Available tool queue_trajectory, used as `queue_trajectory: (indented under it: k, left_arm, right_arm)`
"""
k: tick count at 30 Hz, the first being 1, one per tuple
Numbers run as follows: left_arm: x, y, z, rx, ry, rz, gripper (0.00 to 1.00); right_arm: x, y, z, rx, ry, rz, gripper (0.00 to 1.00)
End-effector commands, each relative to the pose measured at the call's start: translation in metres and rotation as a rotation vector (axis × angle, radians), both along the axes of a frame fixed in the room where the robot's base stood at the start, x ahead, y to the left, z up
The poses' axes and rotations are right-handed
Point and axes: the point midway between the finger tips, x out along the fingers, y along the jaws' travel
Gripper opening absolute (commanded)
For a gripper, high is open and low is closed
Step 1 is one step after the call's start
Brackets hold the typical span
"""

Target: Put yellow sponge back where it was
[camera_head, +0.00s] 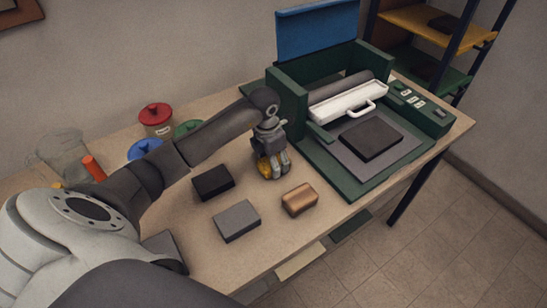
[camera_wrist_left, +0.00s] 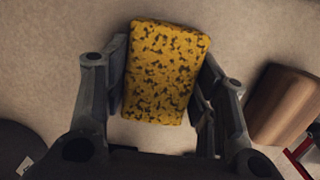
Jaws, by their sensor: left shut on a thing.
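The yellow sponge (camera_wrist_left: 163,75) has dark speckles and sits between the fingers of my left gripper (camera_wrist_left: 165,85), which is shut on it. In the head view, my left gripper (camera_head: 271,163) points down over the table, and only a small part of the sponge (camera_head: 263,167) shows at its left side. The sponge is at or just above the table top; I cannot tell whether it touches. My right gripper is not in view.
Near the gripper lie a black block (camera_head: 212,182), a grey block (camera_head: 236,221) and a brown block (camera_head: 299,200). A green machine (camera_head: 330,170) stands to the right. Jars with a red lid (camera_head: 155,113) and blue lid (camera_head: 145,149) and a glass jug (camera_head: 66,155) stand at the left.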

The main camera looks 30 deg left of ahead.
Motion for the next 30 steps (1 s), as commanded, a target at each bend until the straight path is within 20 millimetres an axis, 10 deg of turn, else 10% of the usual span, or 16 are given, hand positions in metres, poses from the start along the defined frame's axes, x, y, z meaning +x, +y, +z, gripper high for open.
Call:
queue_trajectory:
  k: [10, 11, 16, 30]
  left_arm:
    - [0.000, 0.000, -0.005, 0.001, 0.000, 0.000, 0.34]
    - [0.000, 0.000, -0.005, 0.001, 0.000, 0.000, 0.54]
    - [0.000, 0.000, -0.003, 0.001, 0.000, 0.000, 0.74]
    - [0.000, 0.001, 0.008, 0.002, -0.004, -0.001, 0.74]
  right_arm:
    - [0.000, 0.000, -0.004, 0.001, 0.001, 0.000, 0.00]
    - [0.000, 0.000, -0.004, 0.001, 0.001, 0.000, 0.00]
    - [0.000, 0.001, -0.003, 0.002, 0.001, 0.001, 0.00]
    - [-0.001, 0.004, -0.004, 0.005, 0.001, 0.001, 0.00]
